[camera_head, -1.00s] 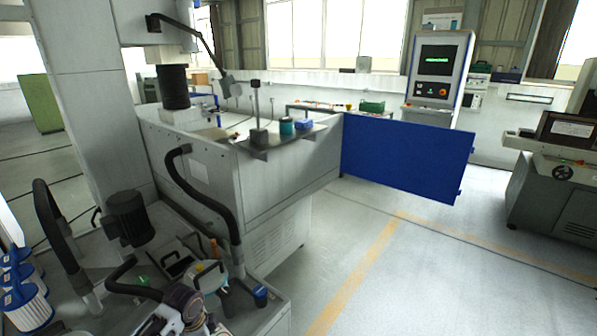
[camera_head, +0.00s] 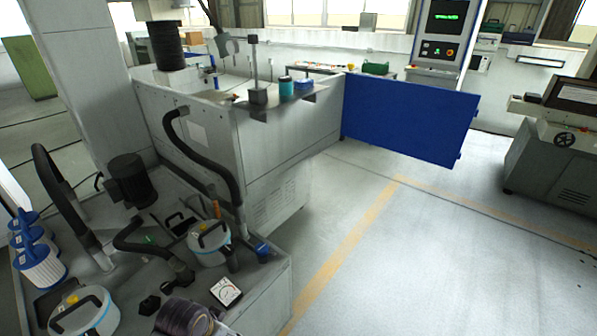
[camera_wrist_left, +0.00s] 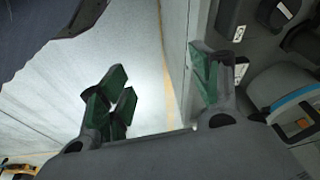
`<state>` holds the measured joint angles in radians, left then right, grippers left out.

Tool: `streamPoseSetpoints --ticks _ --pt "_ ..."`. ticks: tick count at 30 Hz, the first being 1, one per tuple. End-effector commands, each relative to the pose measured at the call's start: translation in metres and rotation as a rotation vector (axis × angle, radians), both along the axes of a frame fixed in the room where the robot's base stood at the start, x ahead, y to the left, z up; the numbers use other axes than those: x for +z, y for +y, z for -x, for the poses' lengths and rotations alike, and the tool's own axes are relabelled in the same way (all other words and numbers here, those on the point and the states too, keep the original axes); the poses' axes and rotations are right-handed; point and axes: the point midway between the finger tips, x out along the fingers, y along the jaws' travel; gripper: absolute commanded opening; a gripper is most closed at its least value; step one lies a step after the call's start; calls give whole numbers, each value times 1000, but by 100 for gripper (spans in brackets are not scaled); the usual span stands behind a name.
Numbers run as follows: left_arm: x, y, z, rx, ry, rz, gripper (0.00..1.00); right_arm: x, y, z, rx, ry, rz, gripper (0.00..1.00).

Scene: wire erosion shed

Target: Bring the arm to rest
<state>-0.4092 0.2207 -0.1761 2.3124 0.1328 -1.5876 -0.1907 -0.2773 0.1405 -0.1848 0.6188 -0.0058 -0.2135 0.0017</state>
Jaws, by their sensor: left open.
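My left gripper (camera_wrist_left: 160,98) shows in the left wrist view with its green-padded fingers spread apart. Nothing is between the fingers, and pale floor shows behind the gap. A grey machine side with pots lies to the right of the fingers in that view. In the head view I cannot make out either gripper. A dark ribbed round part (camera_head: 184,317) shows at the bottom edge there, and I cannot tell what it belongs to. My right gripper shows in neither view.
The grey machine cabinet (camera_head: 285,150) has a ledge with a teal tin (camera_head: 286,86) and an open blue door (camera_head: 410,118). A lidded pot (camera_head: 209,243), a dial gauge (camera_head: 226,291) and blue-white filters (camera_head: 38,266) crowd the near left. The floor (camera_head: 420,260) at right is clear.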

Motion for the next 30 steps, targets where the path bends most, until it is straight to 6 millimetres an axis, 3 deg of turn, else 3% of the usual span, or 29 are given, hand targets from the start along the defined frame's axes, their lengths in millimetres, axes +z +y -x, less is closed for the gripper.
streamPoseSetpoints --ticks 6,22,30 --pt "13 6 19 133 -12 18 64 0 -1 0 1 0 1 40" --pt "31 20 41 308 -30 31 64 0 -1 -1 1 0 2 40" --pt "14 19 35 306 -21 28 64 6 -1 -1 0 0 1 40"
